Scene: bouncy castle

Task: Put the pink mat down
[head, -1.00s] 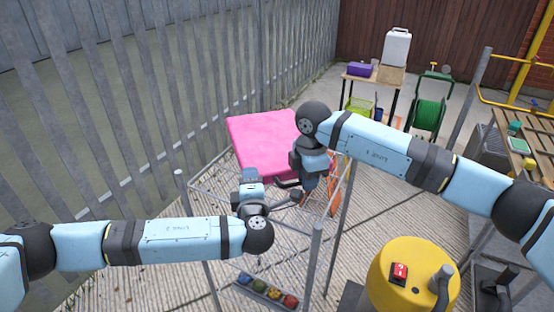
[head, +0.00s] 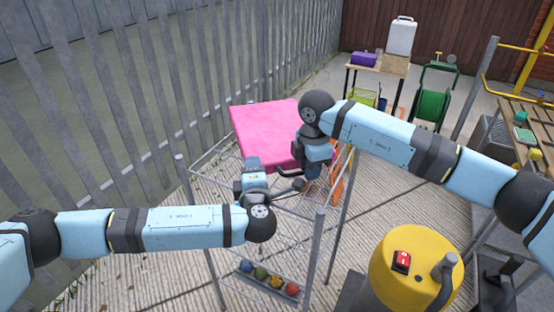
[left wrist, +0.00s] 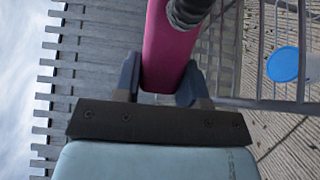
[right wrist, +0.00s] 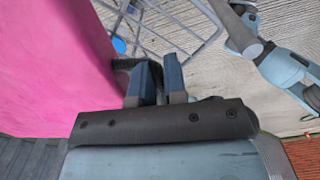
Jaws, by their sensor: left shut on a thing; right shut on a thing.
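The pink mat (head: 268,130) is a thick slab held roughly level beyond the wire rack (head: 230,205), overlapping its far end in the head view. My left gripper (head: 262,172) is at the mat's near side. In the left wrist view its fingers (left wrist: 160,85) are shut on the narrow pink edge (left wrist: 168,50). My right gripper (head: 312,168) is at the mat's right near corner, its fingertips hidden in the head view. In the right wrist view its fingers (right wrist: 158,80) are shut close together beside the mat (right wrist: 60,60), near a dark handle-like piece. What lies under the mat is hidden.
A grey metal fence (head: 110,90) runs along the left. Several coloured balls (head: 270,278) sit low in the rack. A yellow machine (head: 415,272) stands front right. A table (head: 378,66) and a green hose reel (head: 432,103) stand behind. Ribbed decking (head: 130,285) shows at front left.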

